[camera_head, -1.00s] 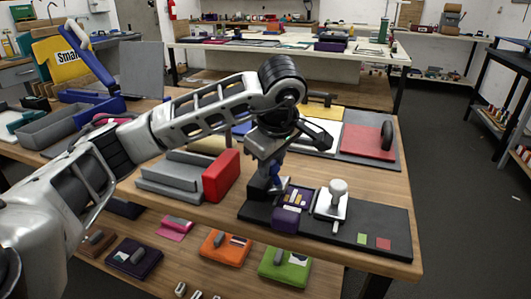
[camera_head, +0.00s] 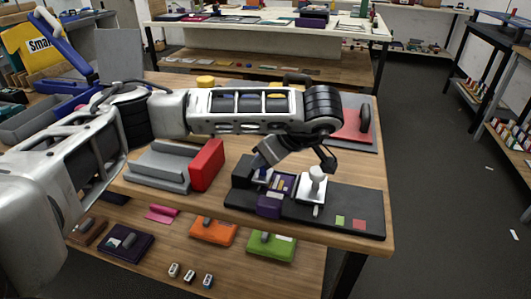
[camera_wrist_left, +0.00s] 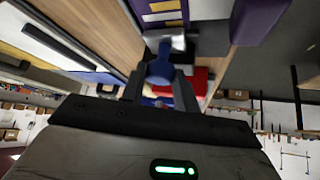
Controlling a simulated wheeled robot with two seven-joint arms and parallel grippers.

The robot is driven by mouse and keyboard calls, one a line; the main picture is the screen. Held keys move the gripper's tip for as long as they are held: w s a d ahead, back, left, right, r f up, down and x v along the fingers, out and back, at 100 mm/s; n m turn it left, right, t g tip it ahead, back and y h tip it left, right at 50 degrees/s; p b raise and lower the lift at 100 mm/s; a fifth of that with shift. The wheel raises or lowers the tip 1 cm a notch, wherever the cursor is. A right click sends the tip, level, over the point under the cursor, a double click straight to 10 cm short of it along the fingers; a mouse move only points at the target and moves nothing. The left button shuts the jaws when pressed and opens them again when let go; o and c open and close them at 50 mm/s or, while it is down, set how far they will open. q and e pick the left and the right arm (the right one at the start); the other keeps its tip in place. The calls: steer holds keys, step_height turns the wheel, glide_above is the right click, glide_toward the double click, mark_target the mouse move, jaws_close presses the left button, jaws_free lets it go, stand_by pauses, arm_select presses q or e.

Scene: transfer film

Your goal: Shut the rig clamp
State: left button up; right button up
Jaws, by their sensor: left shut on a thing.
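The rig is a long black base (camera_head: 340,206) at the front of the wooden bench. On its left part sits a purple block (camera_head: 269,206) with pale strips behind it. The clamp's blue handle (camera_head: 261,174) is low, at the left end of the rig. My left gripper (camera_head: 262,167) reaches down from behind and is shut on the blue handle. In the left wrist view, the blue handle (camera_wrist_left: 160,70) sits between the fingertips, with a bright metal part beyond it. The clamp's jaw is mostly hidden. My right gripper is in neither view.
A white stand with a round knob (camera_head: 316,176) stands on the base right of the clamp. A red block (camera_head: 207,164) and grey pieces (camera_head: 160,168) lie to the left. A red pad (camera_head: 354,122) lies behind.

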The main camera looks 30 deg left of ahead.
arm_select(q)
steer(key=o, duration=0.9)
steer(key=shift+c, duration=0.2)
steer(key=shift+o, duration=0.5)
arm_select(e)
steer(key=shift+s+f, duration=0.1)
arm_select(q)
steer(key=shift+d, duration=0.1)
steer(key=shift+d+r, duration=0.15)
steer(key=shift+r, duration=0.15)
steer(key=p+v, duration=0.1)
steer(key=v, duration=1.4)
steer(key=shift+s, duration=0.2)
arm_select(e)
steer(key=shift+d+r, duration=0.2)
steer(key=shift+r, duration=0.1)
